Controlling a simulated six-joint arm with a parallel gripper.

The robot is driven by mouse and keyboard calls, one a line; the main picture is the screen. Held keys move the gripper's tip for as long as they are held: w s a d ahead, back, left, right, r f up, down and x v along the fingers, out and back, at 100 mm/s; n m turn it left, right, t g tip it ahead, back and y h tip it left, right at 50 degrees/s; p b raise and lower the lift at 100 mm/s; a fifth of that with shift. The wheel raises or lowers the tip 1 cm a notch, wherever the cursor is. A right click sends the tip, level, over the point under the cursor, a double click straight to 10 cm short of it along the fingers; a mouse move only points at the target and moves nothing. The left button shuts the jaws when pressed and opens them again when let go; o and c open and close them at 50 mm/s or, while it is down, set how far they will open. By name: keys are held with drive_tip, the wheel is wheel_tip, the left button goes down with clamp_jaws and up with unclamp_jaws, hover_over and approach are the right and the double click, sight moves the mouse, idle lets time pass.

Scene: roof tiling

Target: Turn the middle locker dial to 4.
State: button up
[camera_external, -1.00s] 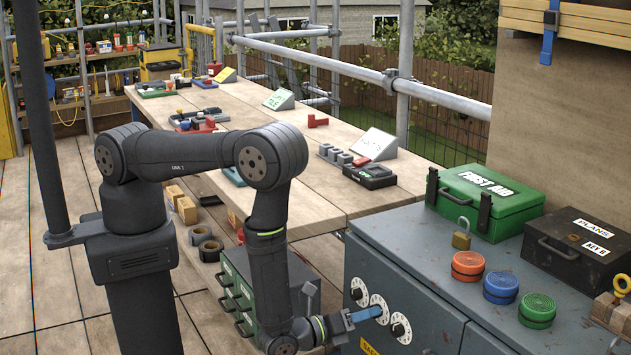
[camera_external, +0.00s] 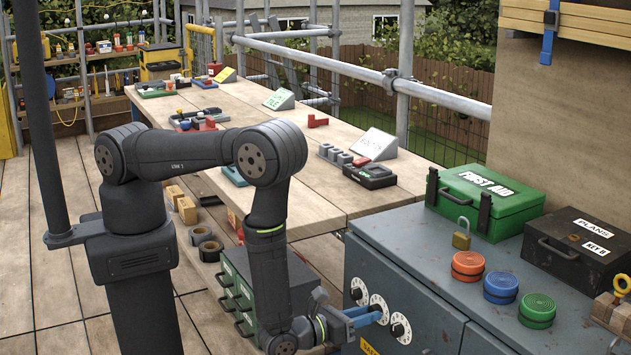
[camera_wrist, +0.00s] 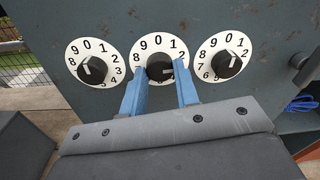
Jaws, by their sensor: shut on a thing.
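Three round white number dials with black knobs sit in a row on the front of the grey-blue locker (camera_external: 430,262). The middle dial (camera_wrist: 158,39) has my gripper (camera_wrist: 161,71) at its knob (camera_wrist: 158,63). The two blue fingers are shut on the knob, one on each side. The knob's white mark points right and slightly down, past the 2. The finger covers the numbers there, so I cannot read which one it meets. In the external view, my gripper (camera_external: 369,314) covers part of the middle dial (camera_external: 378,299).
On the locker top stand a green first aid box (camera_external: 485,200), a padlock (camera_external: 461,236) and coloured round discs (camera_external: 467,264).

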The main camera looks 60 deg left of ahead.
drive_tip(key=m, duration=1)
drive_tip(key=shift+m+y, duration=0.3)
drive_tip(key=shift+m, duration=0.1)
idle(0.4)
drive_tip(key=o, duration=1)
drive_tip(key=s, duration=1.1)
drive_tip(key=s+r, duration=0.1)
drive_tip(key=s, duration=0.5)
drive_tip(key=shift+s, duration=0.25)
drive_tip(key=shift+w, duration=0.2)
drive_tip(key=w, duration=1.1)
drive_tip(key=w+f, duration=0.1)
drive_tip(key=w, duration=0.5)
